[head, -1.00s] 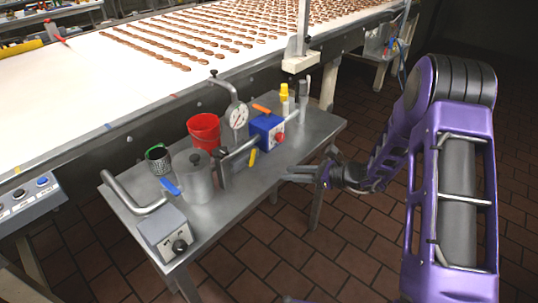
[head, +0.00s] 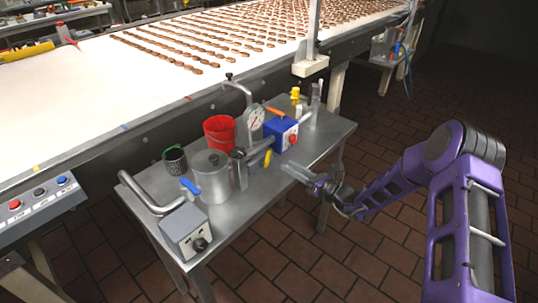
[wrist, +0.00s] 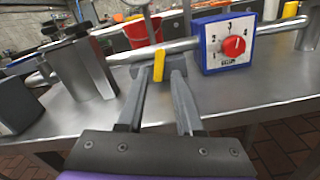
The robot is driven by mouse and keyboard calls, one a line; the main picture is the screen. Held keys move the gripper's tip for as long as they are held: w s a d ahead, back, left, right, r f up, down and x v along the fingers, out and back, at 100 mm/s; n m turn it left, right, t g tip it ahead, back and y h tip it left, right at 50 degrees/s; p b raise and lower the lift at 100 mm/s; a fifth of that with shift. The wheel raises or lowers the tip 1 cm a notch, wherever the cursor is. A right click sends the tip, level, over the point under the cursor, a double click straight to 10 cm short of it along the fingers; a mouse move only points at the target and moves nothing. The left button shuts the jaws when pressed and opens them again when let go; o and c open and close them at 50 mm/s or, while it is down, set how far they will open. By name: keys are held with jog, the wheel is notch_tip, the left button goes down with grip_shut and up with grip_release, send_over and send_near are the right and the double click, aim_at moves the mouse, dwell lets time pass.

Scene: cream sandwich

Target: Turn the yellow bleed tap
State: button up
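The yellow bleed tap (head: 267,158) is a small lever under the grey pipe, left of the blue dial box, at the front of the steel table. In the wrist view the yellow tap (wrist: 158,65) stands nearly upright just below the pipe. My gripper (head: 287,168) is just right of the tap in the head view, at the table's front edge. In the wrist view my gripper (wrist: 159,72) is open, its two fingers apart, with the tap showing between the fingertips. Whether a finger touches it I cannot tell.
The blue box (head: 281,133) with a red knob is close right of the tap. The floor in front of the table is clear.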

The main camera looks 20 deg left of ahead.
aim_at(269, 155)
jog(key=x, duration=1)
grip_shut()
